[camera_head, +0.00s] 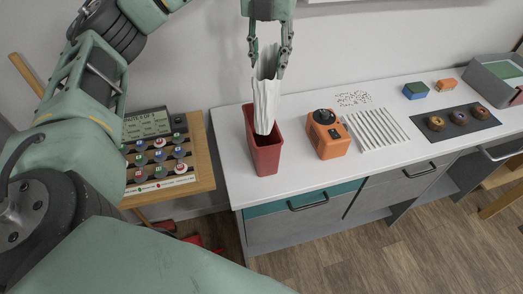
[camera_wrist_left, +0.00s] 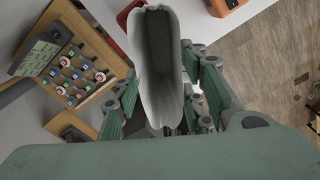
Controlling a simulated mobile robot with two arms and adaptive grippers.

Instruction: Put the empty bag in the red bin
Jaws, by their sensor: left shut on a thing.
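My left gripper (camera_head: 270,52) is shut on a white paper bag (camera_head: 265,103), holding it by its upper part. The bag hangs upright, its lower end overlapping the mouth of the red bin (camera_head: 263,154) in the head view. The bin stands on the white counter near its left end. I cannot tell how deep the bag's bottom is inside the bin. In the left wrist view the bag (camera_wrist_left: 157,65) is between the fingers (camera_wrist_left: 160,85), its open top facing the camera and its inside looking empty. A red edge of the bin (camera_wrist_left: 128,14) shows behind it. My right gripper is not in view.
An orange device (camera_head: 328,137) stands just right of the bin, with a row of white sticks (camera_head: 376,130) beyond it. A dark tray (camera_head: 456,121) with donuts lies farther right. A wooden board with a labelled panel (camera_head: 157,150) is left of the counter.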

